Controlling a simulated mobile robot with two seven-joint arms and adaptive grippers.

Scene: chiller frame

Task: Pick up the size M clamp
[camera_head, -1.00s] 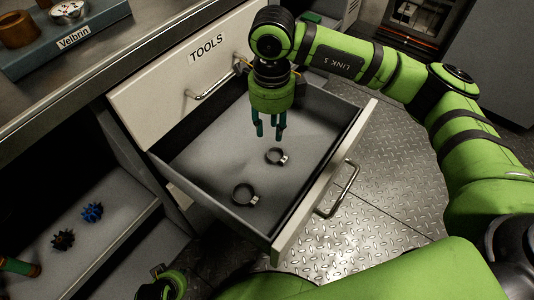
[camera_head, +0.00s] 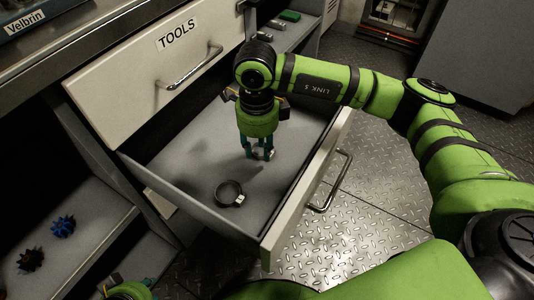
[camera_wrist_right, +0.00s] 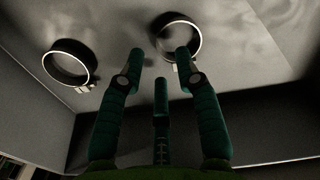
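Two dark ring clamps with small screw housings lie in the open drawer; no size marking is readable. One clamp (camera_head: 240,200) lies toward the drawer's near-left part and shows at left in the right wrist view (camera_wrist_right: 88,64). The other clamp (camera_wrist_right: 158,28) is at top centre right in the right wrist view; in the head view the right gripper mostly hides it. My right gripper (camera_head: 258,154) points down over this second clamp, fingers spread and nothing held; one fingertip overlaps its ring in the wrist view.
The drawer (camera_head: 300,190) has raised walls and a front handle (camera_head: 333,183). A blue gear (camera_head: 63,226) and a dark gear (camera_head: 30,260) sit on a lower shelf at left.

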